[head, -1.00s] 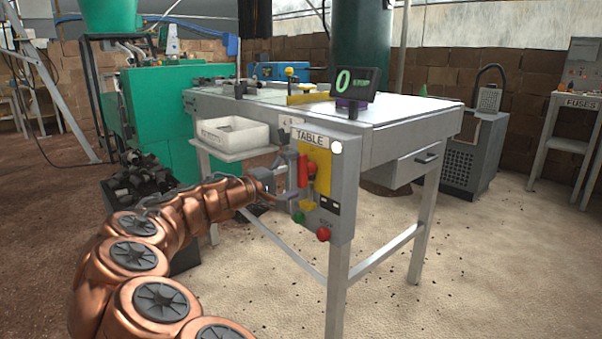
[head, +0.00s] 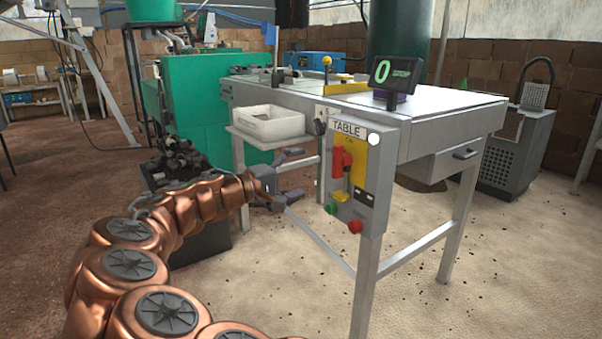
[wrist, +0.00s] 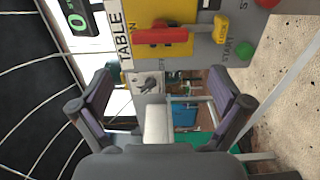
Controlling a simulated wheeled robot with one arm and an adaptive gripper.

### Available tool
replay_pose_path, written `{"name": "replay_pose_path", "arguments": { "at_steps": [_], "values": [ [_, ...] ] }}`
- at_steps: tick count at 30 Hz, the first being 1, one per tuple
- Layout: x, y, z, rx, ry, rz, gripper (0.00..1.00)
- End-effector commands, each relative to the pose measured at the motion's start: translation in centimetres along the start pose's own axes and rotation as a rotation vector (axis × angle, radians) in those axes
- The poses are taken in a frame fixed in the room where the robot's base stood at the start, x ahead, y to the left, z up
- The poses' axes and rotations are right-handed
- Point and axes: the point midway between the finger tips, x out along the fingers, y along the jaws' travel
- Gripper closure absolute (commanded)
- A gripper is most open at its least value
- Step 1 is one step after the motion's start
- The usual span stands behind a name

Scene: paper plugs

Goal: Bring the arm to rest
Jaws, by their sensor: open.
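My copper arm (head: 140,255) reaches in from the lower left in the head view. My gripper (head: 300,175) is open and empty, left of the control panel on the table's front leg. In the wrist view my gripper (wrist: 160,100) shows two spread fingers with nothing between them. The panel (head: 378,205) carries a TABLE label, a red handle (head: 341,160) on a yellow plate, a green button (head: 331,209) and a red button (head: 355,227). The red handle also shows in the wrist view (wrist: 160,36). A gap shows between the fingers and the panel.
The grey table (head: 440,140) stands to the right with a display (head: 395,72) reading 0. A white bin (head: 268,124) sits on a side shelf. A heap of dark parts (head: 178,163) lies behind my arm.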

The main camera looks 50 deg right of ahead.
Motion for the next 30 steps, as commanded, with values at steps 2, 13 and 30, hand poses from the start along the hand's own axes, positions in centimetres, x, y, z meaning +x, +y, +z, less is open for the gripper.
{"name": "replay_pose_path", "arguments": {
  "at_steps": [2,13,30],
  "values": [
    [0.0,0.0,0.0,0.0,0.0,0.0,0.0],
    [0.0,0.7,0.4,0.006,-0.005,-0.01,0.0],
    [-2.9,9.2,10.3,0.123,-0.112,-0.416,0.0]
  ]
}}
